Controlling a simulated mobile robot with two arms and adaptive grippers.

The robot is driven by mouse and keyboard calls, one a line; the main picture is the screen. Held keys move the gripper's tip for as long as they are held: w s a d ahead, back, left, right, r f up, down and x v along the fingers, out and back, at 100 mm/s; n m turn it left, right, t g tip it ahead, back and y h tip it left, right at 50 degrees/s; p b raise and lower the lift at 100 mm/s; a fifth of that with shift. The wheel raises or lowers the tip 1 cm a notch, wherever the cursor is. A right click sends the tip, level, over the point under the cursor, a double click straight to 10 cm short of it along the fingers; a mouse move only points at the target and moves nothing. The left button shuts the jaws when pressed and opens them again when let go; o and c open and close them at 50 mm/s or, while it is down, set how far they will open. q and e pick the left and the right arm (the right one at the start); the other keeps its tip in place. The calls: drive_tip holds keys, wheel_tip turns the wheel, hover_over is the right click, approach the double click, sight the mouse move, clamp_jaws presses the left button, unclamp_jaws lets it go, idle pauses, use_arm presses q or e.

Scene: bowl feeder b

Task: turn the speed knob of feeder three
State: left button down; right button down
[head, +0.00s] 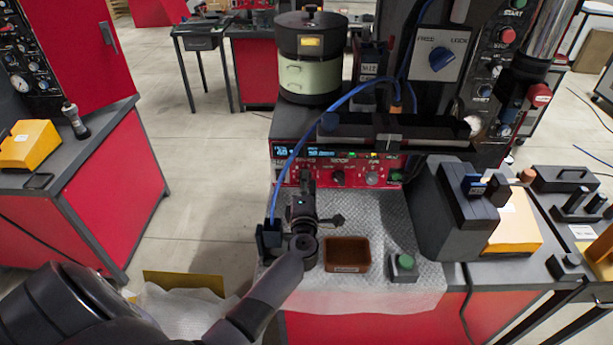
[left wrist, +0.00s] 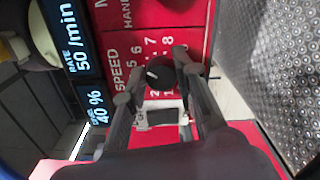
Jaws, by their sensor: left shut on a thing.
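The speed knob (left wrist: 160,77) is a small black round knob with a white pointer mark on the red panel, beside the printed word SPEED and its numbers. My left gripper (left wrist: 158,76) has one finger on each side of it and is shut on it. In the head view my left gripper (head: 307,182) reaches the left part of the feeder's red front panel (head: 357,161). It hides the speed knob there. I cannot read a feeder number. My right gripper is not in view.
Other black knobs (head: 338,178) and a green button (head: 396,176) sit to the right on the same panel. A brown tray (head: 348,267) and a grey box with a green button (head: 404,266) are on the mat below. A blue cable (head: 296,150) arcs past the panel's left side.

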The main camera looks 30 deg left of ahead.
use_arm(q)
drive_tip(key=shift+f+m+p, duration=0.1)
drive_tip(key=shift+m+p, duration=0.65)
drive_tip(key=shift+m, duration=0.25)
drive_tip(key=c, duration=1.3)
unclamp_jaws()
drive_tip(key=shift+d, duration=0.1)
drive_tip(key=v, duration=1.2)
